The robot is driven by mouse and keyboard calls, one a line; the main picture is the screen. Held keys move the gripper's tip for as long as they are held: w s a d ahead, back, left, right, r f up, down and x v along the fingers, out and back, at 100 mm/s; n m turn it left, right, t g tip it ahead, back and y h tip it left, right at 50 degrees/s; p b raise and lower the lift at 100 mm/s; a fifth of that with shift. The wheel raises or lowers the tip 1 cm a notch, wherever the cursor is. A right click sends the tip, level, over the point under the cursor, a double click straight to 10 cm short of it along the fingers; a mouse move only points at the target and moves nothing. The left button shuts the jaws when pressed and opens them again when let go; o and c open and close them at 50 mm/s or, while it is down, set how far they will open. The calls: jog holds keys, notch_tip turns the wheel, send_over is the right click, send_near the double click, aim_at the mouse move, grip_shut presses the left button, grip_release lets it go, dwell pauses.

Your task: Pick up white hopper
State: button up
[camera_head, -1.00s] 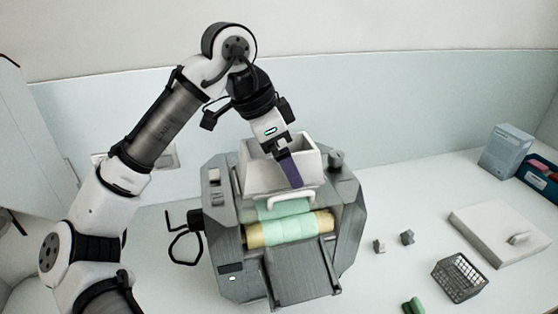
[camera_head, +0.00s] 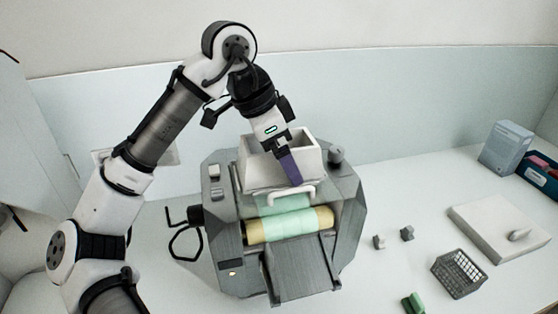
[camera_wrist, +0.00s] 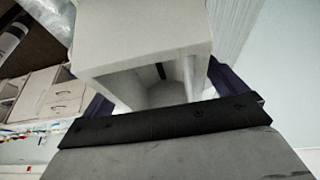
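The white hopper (camera_head: 262,174) is a square, open-topped box at the top of the grey mill (camera_head: 345,215), above its green and yellow rollers (camera_head: 290,225). A white handle (camera_head: 291,194) shows at its front. My gripper (camera_head: 283,160) points down at the hopper, with one purple finger across its front wall. In the wrist view the hopper (camera_wrist: 140,35) fills the space between the two purple fingers, which appear to press on its opposite walls. The second finger is hidden in the head view. Whether the hopper is clear of the mill cannot be told.
A wire basket (camera_head: 459,273), a flat pale block (camera_head: 500,232), small grey pieces (camera_head: 407,233) and a green piece (camera_head: 413,303) lie to the right. A blue-grey box (camera_head: 506,147) stands at the back right. A black crank (camera_head: 187,240) sticks out on the mill's left.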

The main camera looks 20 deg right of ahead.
jog(key=c, duration=0.9)
jog(key=shift+c, duration=0.2)
jog(key=shift+r, duration=0.2)
